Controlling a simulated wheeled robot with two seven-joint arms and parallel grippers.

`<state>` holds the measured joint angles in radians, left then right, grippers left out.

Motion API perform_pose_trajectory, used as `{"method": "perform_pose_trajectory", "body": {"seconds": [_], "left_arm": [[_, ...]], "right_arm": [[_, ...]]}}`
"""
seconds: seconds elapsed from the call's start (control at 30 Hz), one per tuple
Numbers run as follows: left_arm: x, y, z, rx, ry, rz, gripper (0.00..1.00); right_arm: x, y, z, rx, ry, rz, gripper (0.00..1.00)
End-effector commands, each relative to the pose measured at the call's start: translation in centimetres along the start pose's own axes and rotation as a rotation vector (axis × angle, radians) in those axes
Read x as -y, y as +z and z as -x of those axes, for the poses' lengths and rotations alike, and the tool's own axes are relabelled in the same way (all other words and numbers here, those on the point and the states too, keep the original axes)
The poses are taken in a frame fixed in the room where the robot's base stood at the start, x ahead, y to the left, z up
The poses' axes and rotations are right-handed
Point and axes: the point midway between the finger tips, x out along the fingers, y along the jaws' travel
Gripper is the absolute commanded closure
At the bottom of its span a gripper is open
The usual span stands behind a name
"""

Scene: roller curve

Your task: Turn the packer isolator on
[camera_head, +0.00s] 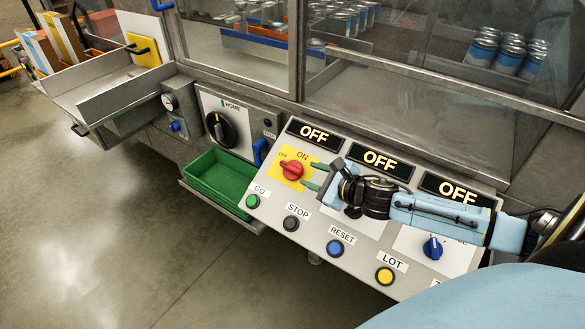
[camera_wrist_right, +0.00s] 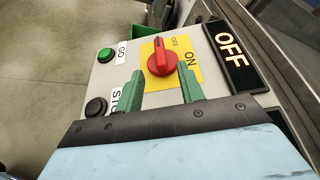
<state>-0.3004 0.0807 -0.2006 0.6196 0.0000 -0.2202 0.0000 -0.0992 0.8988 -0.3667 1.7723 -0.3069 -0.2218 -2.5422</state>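The packer isolator appears to be the red rotary knob (camera_head: 292,170) on a yellow plate (camera_head: 277,182) marked OFF and ON, on the sloping grey panel. It also shows in the right wrist view (camera_wrist_right: 162,60). The lit display (camera_head: 314,134) above it reads OFF. My right gripper (camera_head: 314,176) comes in from the right, its green fingers just short of the knob. In the right wrist view the fingers (camera_wrist_right: 163,89) are apart, with nothing between them, and the knob lies just beyond their tips. My left gripper is not in view.
The panel also has green GO (camera_head: 253,202), black STOP (camera_head: 291,223), blue RESET (camera_head: 335,248) and yellow LOT (camera_head: 385,276) buttons, and a blue knob (camera_head: 433,248). Two more displays read OFF. A green bin (camera_head: 219,180) and black HOME dial (camera_head: 221,130) are left. Glass guards stand behind.

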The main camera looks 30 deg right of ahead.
Motion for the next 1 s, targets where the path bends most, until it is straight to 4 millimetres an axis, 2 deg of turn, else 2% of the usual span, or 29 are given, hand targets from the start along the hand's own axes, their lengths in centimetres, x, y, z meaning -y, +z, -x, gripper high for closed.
{"method": "perform_pose_trajectory", "body": {"seconds": [0.3,0.5,0.7,0.97,1.0], "left_arm": [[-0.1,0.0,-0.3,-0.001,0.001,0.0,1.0],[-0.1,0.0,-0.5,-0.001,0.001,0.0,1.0],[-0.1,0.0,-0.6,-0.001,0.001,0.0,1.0],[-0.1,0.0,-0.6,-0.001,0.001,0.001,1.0],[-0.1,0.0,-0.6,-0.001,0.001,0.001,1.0]], "right_arm": [[0.0,0.1,-5.1,0.001,-0.002,-0.004,0.62],[0.0,0.0,-7.5,0.0,-0.001,-0.003,0.62],[0.0,0.1,-8.5,0.0,0.0,-0.001,0.62],[-0.1,0.0,-8.6,0.0,0.001,-0.002,0.62],[-0.1,0.0,-8.6,0.0,0.001,-0.002,0.64]]}}
